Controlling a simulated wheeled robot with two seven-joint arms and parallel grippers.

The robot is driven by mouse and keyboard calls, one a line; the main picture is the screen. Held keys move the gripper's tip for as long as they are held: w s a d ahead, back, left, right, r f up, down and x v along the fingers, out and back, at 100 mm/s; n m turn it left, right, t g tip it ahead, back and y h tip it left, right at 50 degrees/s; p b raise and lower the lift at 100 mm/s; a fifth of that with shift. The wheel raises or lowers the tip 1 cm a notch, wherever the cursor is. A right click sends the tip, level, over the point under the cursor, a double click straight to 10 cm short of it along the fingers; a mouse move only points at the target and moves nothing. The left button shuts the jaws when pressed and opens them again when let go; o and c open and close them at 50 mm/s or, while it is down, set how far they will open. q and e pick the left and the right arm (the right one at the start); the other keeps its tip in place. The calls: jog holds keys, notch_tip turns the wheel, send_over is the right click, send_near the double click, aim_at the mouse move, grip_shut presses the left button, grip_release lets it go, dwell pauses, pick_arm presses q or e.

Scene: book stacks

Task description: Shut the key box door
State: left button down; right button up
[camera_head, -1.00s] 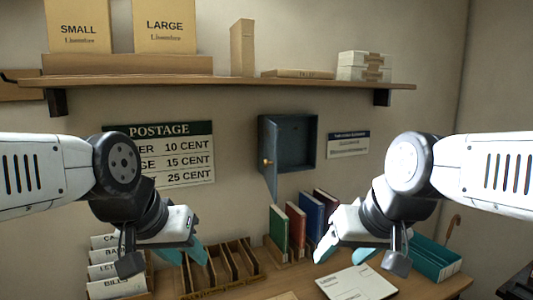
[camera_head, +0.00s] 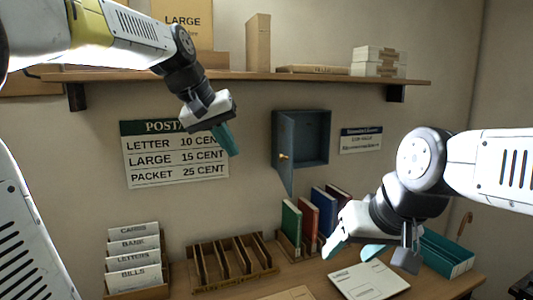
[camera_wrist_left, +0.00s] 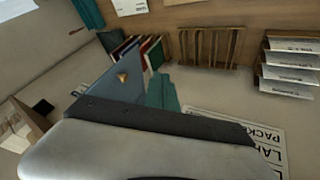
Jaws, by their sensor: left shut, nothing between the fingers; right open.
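The key box (camera_head: 308,138) is a dark blue-grey wall cabinet right of the postage sign. Its door (camera_head: 283,152) is hinged on the left and stands open towards me, with a small brass knob (camera_head: 283,156). My left gripper (camera_head: 232,152) is shut and empty, in front of the sign and left of the door, apart from it in the head view. In the left wrist view the door (camera_wrist_left: 108,86) shows with its knob close beyond the teal fingers (camera_wrist_left: 162,95). My right gripper (camera_head: 350,248) is open and low over the desk, by the books.
A wooden shelf (camera_head: 235,76) with boxes runs above the key box. Upright books (camera_head: 308,217), a slotted wooden rack (camera_head: 233,262), a card file (camera_head: 134,260) and a teal tray (camera_head: 447,254) stand on the desk.

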pick_arm(q)
jog(key=w+d+r+h, duration=0.1)
jog(key=w+d+r, duration=0.15)
jog(key=w, duration=0.45)
jog(key=w+d+f, duration=0.5)
jog(key=d+f, duration=0.2)
jog(key=shift+s+d, duration=0.1)
jog(key=shift+d, duration=0.05)
